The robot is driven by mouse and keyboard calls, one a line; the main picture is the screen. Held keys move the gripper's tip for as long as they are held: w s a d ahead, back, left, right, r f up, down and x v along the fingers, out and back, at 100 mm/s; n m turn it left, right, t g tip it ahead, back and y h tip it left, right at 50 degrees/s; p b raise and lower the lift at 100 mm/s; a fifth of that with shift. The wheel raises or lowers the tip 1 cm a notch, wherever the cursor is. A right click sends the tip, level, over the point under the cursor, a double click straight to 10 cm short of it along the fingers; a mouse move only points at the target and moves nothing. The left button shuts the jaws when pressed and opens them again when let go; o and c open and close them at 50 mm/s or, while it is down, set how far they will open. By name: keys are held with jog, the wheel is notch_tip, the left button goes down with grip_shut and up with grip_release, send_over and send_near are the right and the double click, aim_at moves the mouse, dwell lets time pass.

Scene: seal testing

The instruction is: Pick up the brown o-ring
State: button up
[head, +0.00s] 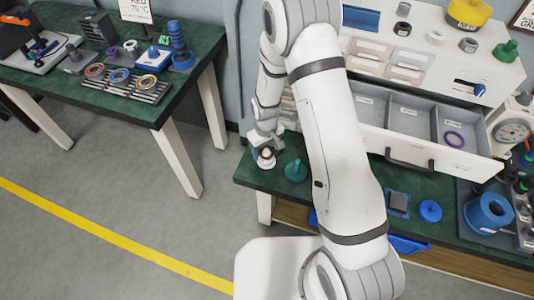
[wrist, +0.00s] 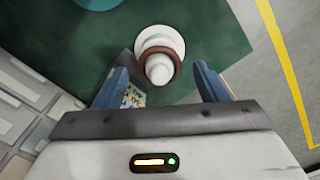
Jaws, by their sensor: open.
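The brown o-ring (wrist: 177,66) sits around a white stepped stand (wrist: 159,36) in the wrist view. The stand's pale rounded top shows through the ring. In the head view the stand (head: 267,163) is on the near left corner of the green bench, with the brown o-ring (head: 266,152) small and partly hidden by my gripper (head: 262,142). In the wrist view my gripper (wrist: 161,84) is open, its two blue fingers apart, with the stand's top between and just beyond them. Nothing is held. The height gap between fingers and ring is hard to tell.
A teal stand (head: 296,171) is close to the right of the white one. An open grey drawer (head: 410,118) with a purple ring (head: 454,139) juts over the bench. Another green table (head: 190,80) with rings is at the left; floor lies between.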

jog(key=shift+f+b, duration=0.25)
jog(key=shift+b, duration=0.1)
jog(key=shift+c, duration=0.4)
jog(key=c, duration=1.1)
jog(key=shift+o, duration=0.2)
jog(key=shift+r, duration=0.15)
